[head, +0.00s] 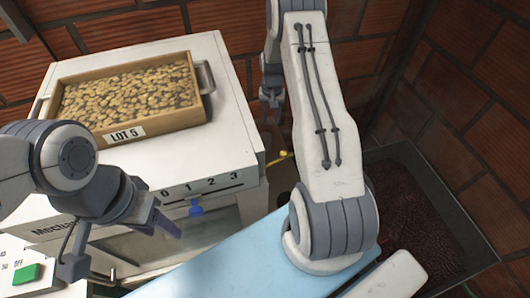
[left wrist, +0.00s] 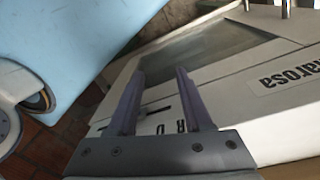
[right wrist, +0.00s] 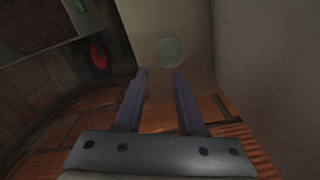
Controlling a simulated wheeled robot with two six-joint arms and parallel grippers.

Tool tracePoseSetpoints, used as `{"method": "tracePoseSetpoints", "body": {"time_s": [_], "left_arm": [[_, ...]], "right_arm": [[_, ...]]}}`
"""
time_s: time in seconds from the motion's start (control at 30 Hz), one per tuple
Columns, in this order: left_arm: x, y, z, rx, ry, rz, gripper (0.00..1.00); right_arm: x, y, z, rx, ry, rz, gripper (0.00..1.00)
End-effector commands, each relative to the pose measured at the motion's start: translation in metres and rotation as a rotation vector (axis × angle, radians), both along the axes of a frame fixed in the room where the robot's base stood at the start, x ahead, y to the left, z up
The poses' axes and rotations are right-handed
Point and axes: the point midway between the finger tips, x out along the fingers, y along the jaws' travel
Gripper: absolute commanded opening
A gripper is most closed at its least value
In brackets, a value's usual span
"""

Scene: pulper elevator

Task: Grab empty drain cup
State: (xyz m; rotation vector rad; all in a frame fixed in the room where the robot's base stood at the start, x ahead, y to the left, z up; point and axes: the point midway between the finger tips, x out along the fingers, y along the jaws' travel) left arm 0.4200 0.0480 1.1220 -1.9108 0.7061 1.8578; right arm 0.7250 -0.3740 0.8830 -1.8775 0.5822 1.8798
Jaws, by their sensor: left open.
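A small pale round thing (right wrist: 171,51) shows ahead of my right gripper in the right wrist view. It may be the drain cup, but its shape and contents are too faint to tell. My right gripper (right wrist: 160,72) is open and empty, its fingers short of the round thing. In the head view my right gripper (head: 272,116) is beyond the white machine's right side, partly hidden by my arm. My left gripper (head: 172,228) is open and empty in front of the machine. It also shows open in the left wrist view (left wrist: 160,72).
The white machine (head: 215,165) carries a wooden tray (head: 150,127) of beans marked LOT 5. A blue slider knob (head: 196,208) is on its front. A yellow handle (head: 278,158) is at its right. A bin (head: 478,240) of dark red material stands right; brick walls close the back.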

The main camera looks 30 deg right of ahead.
Motion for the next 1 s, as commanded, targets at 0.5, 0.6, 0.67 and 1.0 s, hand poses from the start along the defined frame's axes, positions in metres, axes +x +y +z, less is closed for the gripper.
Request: {"method": "tracePoseSetpoints", "body": {"time_s": [0.5, 0.6, 0.67, 1.0], "left_arm": [[0.0, 0.0, -0.013, -0.001, -0.001, 0.0, 0.5], [0.0, 0.0, -0.012, -0.001, -0.001, 0.0, 0.5], [0.0, 0.0, -0.01, -0.001, -0.001, 0.0, 0.5], [0.0, 0.0, 0.008, -0.001, -0.001, 0.001, 0.5]], "right_arm": [[-0.002, -0.002, -0.07, 0.001, 0.002, -0.002, 0.39], [-0.001, -0.002, -0.076, 0.0, 0.0, -0.002, 0.39], [-0.002, -0.003, -0.079, 0.001, 0.001, -0.002, 0.39], [-0.007, -0.007, -0.122, 0.001, 0.001, -0.001, 0.39]]}}
